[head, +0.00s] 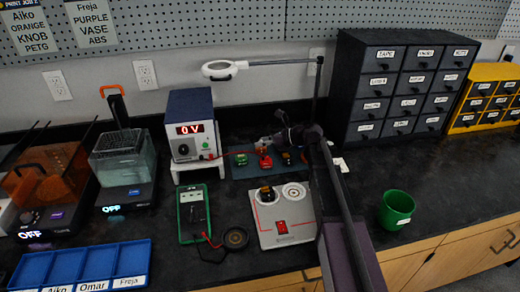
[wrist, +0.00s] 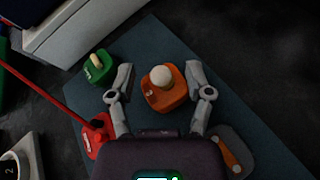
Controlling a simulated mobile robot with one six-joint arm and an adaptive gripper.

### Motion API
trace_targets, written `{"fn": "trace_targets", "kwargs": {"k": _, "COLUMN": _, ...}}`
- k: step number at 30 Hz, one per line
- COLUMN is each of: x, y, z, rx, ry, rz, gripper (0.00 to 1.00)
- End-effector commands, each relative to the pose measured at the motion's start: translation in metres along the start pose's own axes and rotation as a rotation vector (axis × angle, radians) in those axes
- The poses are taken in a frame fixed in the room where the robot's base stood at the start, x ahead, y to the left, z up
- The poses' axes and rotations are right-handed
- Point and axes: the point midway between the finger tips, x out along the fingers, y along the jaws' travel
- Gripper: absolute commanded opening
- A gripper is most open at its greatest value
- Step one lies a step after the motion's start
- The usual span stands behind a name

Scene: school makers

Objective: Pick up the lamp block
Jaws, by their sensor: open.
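The lamp block is an orange block with a round white bulb on top (wrist: 164,92), in the middle of the wrist view. It stands on a dark blue-grey mat (wrist: 150,40). My gripper (wrist: 160,72) is open, with one finger on each side of the lamp block. Gaps show between the fingers and the block, and how high the fingers are above the mat cannot be told. In the head view my gripper (head: 283,136) is over the back of the mat, and the lamp block is small and hard to separate from the red block there.
A green block (wrist: 100,68) is left of the lamp block. A red block (wrist: 97,138) with a red wire is lower left, and a grey block with an orange part (wrist: 236,152) lower right. A power supply (head: 192,125) stands left of the mat. Drawers (head: 400,90) stand right.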

Motion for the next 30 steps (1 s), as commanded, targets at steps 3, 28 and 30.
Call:
{"fn": "trace_targets", "kwargs": {"k": 3, "x": -0.0003, "y": -0.0001, "z": 0.0, "rx": 0.0, "ry": 0.0, "rz": 0.0, "gripper": 0.66}}
{"fn": "trace_targets", "kwargs": {"k": 28, "x": -0.001, "y": -0.0004, "z": -0.0007, "rx": 0.0, "ry": 0.002, "rz": -0.001, "gripper": 0.0}}
{"fn": "trace_targets", "kwargs": {"k": 30, "x": -0.0012, "y": -0.0003, "z": -0.0003, "rx": 0.0, "ry": 0.002, "rz": -0.001, "gripper": 0.0}}
